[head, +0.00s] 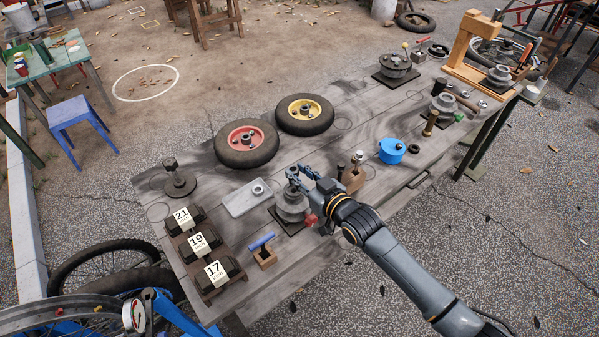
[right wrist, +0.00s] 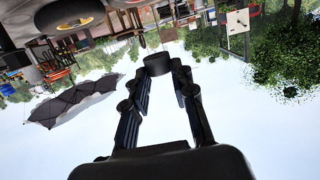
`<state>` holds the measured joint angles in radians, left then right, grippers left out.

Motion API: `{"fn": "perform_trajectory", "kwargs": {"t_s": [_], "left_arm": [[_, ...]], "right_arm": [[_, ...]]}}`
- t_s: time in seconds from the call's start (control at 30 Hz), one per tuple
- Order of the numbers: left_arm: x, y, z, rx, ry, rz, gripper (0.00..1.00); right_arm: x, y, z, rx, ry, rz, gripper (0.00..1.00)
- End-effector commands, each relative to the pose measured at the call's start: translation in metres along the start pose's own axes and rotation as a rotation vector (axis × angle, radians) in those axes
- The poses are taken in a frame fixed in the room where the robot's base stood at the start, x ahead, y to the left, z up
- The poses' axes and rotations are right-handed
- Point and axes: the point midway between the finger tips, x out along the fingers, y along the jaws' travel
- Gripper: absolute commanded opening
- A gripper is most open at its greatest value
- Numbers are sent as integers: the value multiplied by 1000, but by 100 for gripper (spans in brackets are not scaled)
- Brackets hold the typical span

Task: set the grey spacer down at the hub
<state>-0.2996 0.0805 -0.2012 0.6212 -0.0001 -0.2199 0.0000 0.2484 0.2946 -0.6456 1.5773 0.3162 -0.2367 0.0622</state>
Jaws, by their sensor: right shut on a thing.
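My right gripper (head: 300,175) is over the near middle of the workbench, its arm coming in from the lower right. It is shut on a small round spacer (head: 291,171). In the right wrist view the spacer (right wrist: 157,65) looks dark and sits between the fingertips (right wrist: 160,70). In the head view a grey round hub-like fixture (head: 290,205) on a dark square plate stands just below the gripper. The gripper and spacer overlap its top edge, and I cannot tell the height between them. My left gripper is not in view.
A pale tray (head: 240,203) with a small ring lies left of the fixture. A red-rimmed wheel (head: 247,140) and a yellow-rimmed wheel (head: 304,113) lie behind. A wooden block with posts (head: 353,178) and a blue canister (head: 391,151) stand right; labelled holders (head: 200,244) stand left.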

Motion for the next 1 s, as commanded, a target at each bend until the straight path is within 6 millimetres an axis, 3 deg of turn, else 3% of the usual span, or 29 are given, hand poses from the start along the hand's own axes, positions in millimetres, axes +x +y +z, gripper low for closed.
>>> {"fn": "perform_trajectory", "kwargs": {"t_s": [0.53,1.0], "left_arm": [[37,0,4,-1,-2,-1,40],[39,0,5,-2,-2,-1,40]], "right_arm": [[10,0,47,0,0,0,0],[11,0,51,0,1,0,0]]}}
